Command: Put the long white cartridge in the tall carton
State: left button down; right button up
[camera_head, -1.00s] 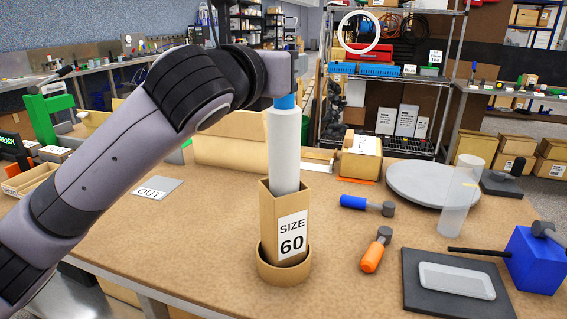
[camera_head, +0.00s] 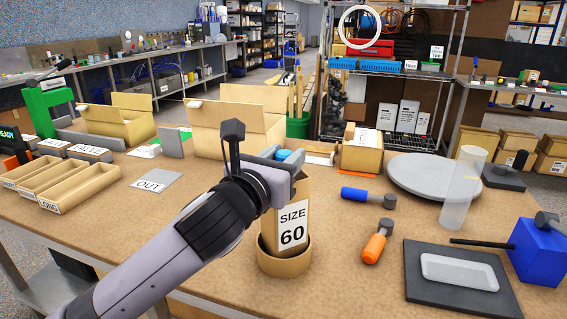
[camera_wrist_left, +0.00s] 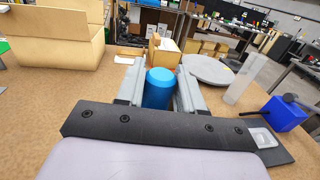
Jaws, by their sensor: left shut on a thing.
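The tall carton (camera_head: 290,232), marked SIZE 60, stands upright in a round brown holder (camera_head: 284,263) on the bench. My left gripper (camera_head: 280,154) is at the top of the carton, shut on the blue cap (camera_head: 287,156) of the long white cartridge. The blue cap also shows between the two fingers in the left wrist view (camera_wrist_left: 160,88). The white body of the cartridge is hidden, down inside the carton and behind my gripper. My right gripper is not in view.
Right of the carton lie a blue-handled tool (camera_head: 357,194) and an orange-handled tool (camera_head: 375,246). A clear tube (camera_head: 460,195) stands beside a round grey disc (camera_head: 420,178). An open box (camera_head: 235,130) stands behind my arm, and long trays (camera_head: 65,185) lie at left.

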pick_arm(q)
jog(key=shift+f, duration=0.35)
jog(key=c, duration=0.7)
grip_release()
jog(key=shift+f, duration=0.1)
jog(key=shift+r, duration=0.2)
jog(key=v, duration=1.2)
jog(key=shift+f, duration=0.15)
